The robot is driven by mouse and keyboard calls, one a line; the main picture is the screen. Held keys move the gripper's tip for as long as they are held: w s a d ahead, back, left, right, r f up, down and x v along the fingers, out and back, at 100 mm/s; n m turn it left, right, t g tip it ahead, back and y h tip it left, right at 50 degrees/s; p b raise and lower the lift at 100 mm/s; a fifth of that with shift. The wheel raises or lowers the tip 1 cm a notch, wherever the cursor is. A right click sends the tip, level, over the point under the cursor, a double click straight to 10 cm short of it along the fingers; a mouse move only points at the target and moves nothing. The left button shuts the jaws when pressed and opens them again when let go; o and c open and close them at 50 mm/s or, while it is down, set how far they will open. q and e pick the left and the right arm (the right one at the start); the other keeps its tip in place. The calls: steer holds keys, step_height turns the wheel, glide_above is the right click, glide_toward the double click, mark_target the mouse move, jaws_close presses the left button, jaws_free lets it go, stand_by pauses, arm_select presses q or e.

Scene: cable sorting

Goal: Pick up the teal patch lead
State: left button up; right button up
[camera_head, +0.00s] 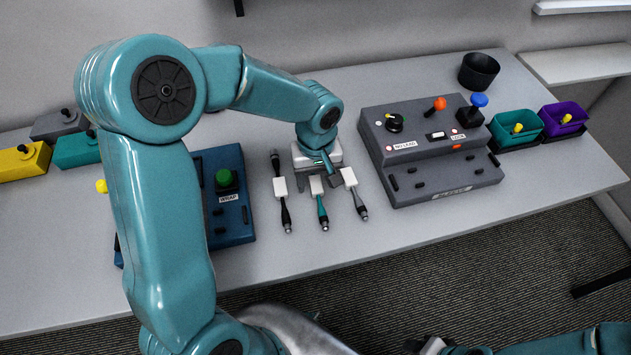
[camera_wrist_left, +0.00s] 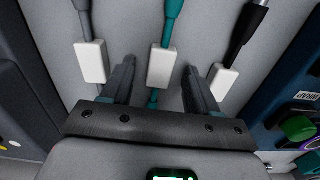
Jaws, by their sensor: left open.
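The teal patch lead (camera_head: 322,212) lies on the table as the middle one of three leads, with a white block on it. It also shows in the left wrist view (camera_wrist_left: 164,40). My left gripper (camera_head: 320,178) is open above it. In the left wrist view the two dark fingers (camera_wrist_left: 160,88) stand either side of the teal lead's white block, which looks untouched. The lead's far end is partly hidden by the gripper. My right arm shows at the bottom right edge of the head view; its jaws cannot be made out.
A black lead (camera_head: 286,212) lies left of the teal one and a grey lead (camera_head: 358,202) right. A blue box with a green button (camera_head: 227,215) is left; a grey control panel (camera_head: 440,160) is right. A teal bin (camera_head: 515,142), purple bin (camera_head: 578,130) and black cup (camera_head: 478,72) stand beyond.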

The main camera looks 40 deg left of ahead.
arm_select(q)
steer(key=shift+s+f, duration=0.1)
steer(key=shift+f, duration=0.2)
jaws_close()
